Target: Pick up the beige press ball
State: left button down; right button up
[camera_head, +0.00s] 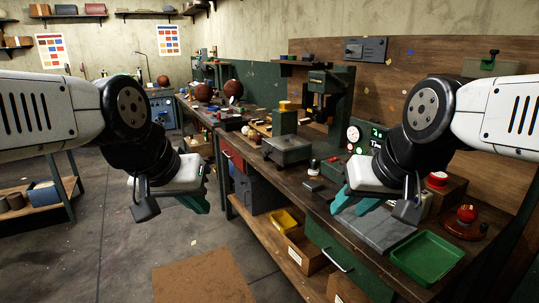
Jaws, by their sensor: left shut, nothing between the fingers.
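I cannot clearly make out a beige ball. A dark green press (333,92) stands on the long workbench, right of centre at the back; what lies in it is too small and dark to tell. Brown leather balls (203,92) and (233,88) sit at the bench's far end, and another brown ball (163,80) sits further back. My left gripper (203,209) is shut and empty, over the floor left of the bench. My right gripper (341,209), with teal fingers, hangs over the near bench; its opening is hard to judge.
A green tray (427,259), a grey plate (375,228) and a red-knobbed tool (466,218) are on the near bench. The floor (120,245) left of the bench is mostly clear.

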aim_at(252, 133)
jog(key=i+j+z, duration=0.1)
jog(key=i+j, duration=0.45)
jog(key=i+j+z, duration=0.1)
jog(key=i+j, duration=0.4)
jog(key=i+j+z, duration=0.1)
jog(key=i+j, duration=0.4)
jog(key=j, duration=0.25)
jog(key=i+j, duration=0.15)
jog(key=i, duration=0.25)
jog(key=i+j+z, duration=0.1)
jog(key=i, duration=0.25)
jog(key=i+j, duration=0.2)
jog(key=i, duration=0.15)
jog(key=i+l+z, duration=0.1)
jog(key=i, duration=0.2)
